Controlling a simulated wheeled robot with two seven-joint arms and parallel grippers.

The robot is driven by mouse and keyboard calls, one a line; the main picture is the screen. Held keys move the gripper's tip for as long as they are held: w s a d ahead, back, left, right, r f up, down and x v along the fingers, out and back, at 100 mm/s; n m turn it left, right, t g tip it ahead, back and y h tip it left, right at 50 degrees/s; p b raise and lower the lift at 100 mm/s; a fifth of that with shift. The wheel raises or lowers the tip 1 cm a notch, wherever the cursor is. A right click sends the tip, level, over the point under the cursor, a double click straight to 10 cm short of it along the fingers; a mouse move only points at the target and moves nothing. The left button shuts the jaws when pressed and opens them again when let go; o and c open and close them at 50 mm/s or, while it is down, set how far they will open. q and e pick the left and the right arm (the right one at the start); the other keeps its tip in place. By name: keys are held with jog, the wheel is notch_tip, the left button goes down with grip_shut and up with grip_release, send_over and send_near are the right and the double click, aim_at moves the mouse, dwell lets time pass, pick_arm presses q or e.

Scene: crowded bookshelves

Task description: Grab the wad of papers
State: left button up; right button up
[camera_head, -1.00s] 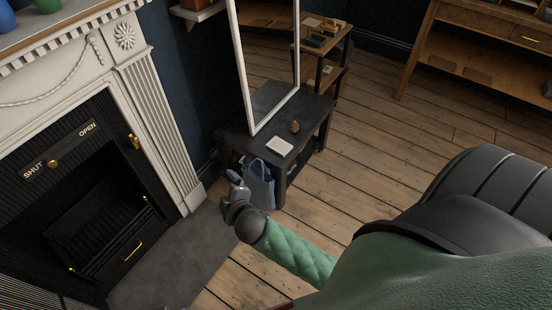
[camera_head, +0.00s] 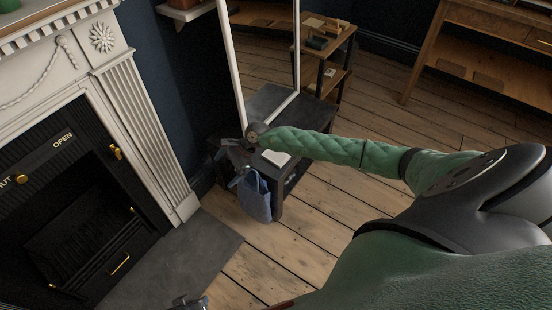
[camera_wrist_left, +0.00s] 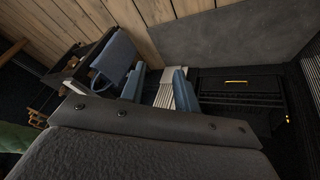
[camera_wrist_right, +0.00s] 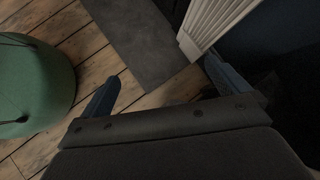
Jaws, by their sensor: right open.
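The wad of papers (camera_head: 276,158), a flat whitish stack, lies on the low dark table (camera_head: 270,101) in the head view. My right forearm passes in front of it and hides part of it. My right gripper (camera_head: 225,168) is beyond the papers to the left, near the table's left end, empty. In the right wrist view its fingers (camera_wrist_right: 162,72) are wide apart, with floor and a white column beyond. My left gripper (camera_head: 190,302) barely shows at the bottom edge of the head view. In the left wrist view its fingers (camera_wrist_left: 160,85) are apart. I cannot make out the papers in either wrist view.
A blue bag (camera_head: 256,197) hangs at the table's front left. A white-framed mirror (camera_head: 237,75) stands on the table. The white fireplace (camera_head: 150,130) with its grey hearth (camera_head: 185,255) is at left. Wooden shelves (camera_head: 470,70) stand at back right. The middle floor is open.

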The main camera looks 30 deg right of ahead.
jog(key=w+d+f+n+g+h, duration=0.15)
jog(key=d+h, duration=0.35)
jog(key=d, duration=0.8)
jog(key=n+h, duration=0.2)
jog(key=h, duration=0.1)
send_over(276, 155)
jog(key=a, duration=0.1)
jog(key=shift+f+g+b, duration=0.1)
jog(key=shift+g+b, duration=0.3)
jog(key=shift+g, duration=0.05)
jog(key=shift+d+f, duration=0.15)
jog(key=shift+d, duration=0.25)
notch_tip(276, 155, down, 2)
jog(key=shift+s+f, duration=0.1)
jog(key=shift+f, duration=0.05)
notch_tip(276, 155, down, 4)
jog(key=shift+f+p, duration=0.1)
jog(key=shift+p, duration=0.7)
jog(key=shift+f, duration=0.45)
pick_arm(q)
jog(key=r, duration=0.5)
jog(key=shift+s+d, duration=0.25)
jog(key=shift+s, duration=0.15)
jog(key=shift+f, duration=0.1)
pick_arm(e)
jog(key=c, duration=0.6)
